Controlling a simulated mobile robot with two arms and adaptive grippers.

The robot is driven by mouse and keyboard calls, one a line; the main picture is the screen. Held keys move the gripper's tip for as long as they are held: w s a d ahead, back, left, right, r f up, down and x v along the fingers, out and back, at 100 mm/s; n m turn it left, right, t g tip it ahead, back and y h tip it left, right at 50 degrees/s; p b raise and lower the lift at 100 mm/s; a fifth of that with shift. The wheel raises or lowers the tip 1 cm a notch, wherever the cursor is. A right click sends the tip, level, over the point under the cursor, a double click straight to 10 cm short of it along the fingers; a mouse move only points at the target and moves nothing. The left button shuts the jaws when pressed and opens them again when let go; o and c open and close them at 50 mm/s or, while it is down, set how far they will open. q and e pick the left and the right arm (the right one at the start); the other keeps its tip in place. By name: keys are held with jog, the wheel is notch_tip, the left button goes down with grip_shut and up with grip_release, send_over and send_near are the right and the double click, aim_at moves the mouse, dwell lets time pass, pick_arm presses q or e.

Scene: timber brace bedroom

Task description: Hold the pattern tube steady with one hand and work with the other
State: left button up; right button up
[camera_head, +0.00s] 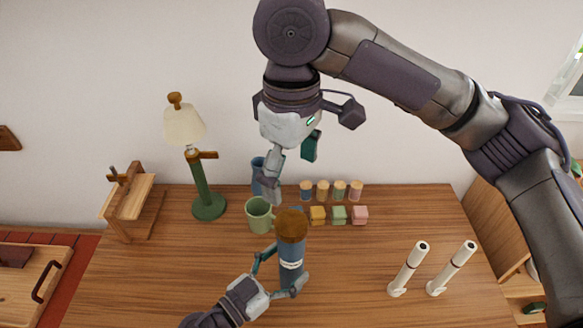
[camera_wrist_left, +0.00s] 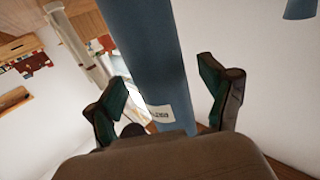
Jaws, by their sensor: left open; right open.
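The pattern tube (camera_head: 291,252) stands upright on the wooden table, a blue cylinder with a brown cap and a pale label band. My left gripper (camera_head: 279,274) is open, with one finger on each side of the tube's lower part. In the left wrist view the tube (camera_wrist_left: 158,60) passes between the two fingers (camera_wrist_left: 168,98), with visible gaps on both sides. My right gripper (camera_head: 290,172) is open and empty above the back of the table, higher than the tube's cap.
A green mug (camera_head: 258,216) stands just behind the tube, with a blue container (camera_head: 257,172) partly hidden behind it. Small jars (camera_head: 323,190) and coloured blocks (camera_head: 339,214) sit at the back. A lamp (camera_head: 208,206) stands left.

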pick_arm(q)
jog(key=v, duration=1)
jog(key=shift+s+a, duration=0.25)
jog(key=shift+a, duration=0.05)
